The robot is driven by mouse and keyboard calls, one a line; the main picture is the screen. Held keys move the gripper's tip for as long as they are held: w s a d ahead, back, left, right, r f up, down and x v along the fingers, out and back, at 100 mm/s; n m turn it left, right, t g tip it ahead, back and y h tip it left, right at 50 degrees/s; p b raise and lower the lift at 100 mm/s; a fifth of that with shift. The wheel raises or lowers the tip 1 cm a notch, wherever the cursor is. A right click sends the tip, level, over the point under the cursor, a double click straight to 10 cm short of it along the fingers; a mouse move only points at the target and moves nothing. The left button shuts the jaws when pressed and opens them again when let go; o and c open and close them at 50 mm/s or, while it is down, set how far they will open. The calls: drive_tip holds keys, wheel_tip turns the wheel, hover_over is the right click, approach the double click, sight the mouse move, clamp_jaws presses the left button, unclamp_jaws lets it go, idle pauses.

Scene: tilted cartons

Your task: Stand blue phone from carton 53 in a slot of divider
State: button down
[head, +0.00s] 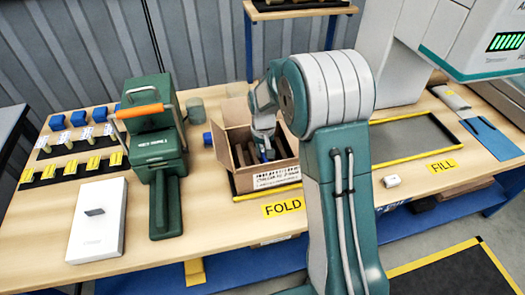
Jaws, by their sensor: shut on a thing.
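An open brown carton (231,158) with a printed white label stands on the table behind the yellow FOLD sign. My gripper (264,146) reaches down into this carton and is partly hidden by its walls and my arm. A small blue piece, seemingly the blue phone (264,156), shows at the fingertips, and the gripper is shut on it. Dark upright pieces inside the carton (246,155) may be a divider, but its slots are too small to make out. I cannot read the carton's number or tell whether the phone is in a slot.
A green machine with an orange handle (140,110) stands left of the carton. A white box (98,222) lies at the front left. Blue and other small parts sit in rows (72,140) at the far left. A yellow-edged grey area (410,145) lies right, near the FILL sign (441,166).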

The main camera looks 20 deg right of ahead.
drive_tip(key=shift+f, duration=0.2)
idle(0.3)
idle(0.3)
drive_tip(key=c, duration=0.5)
unclamp_jaws()
drive_tip(key=shift+c, duration=0.2)
wheel_tip(320, 180, up, 12)
wheel_tip(320, 180, up, 7)
idle(0.7)
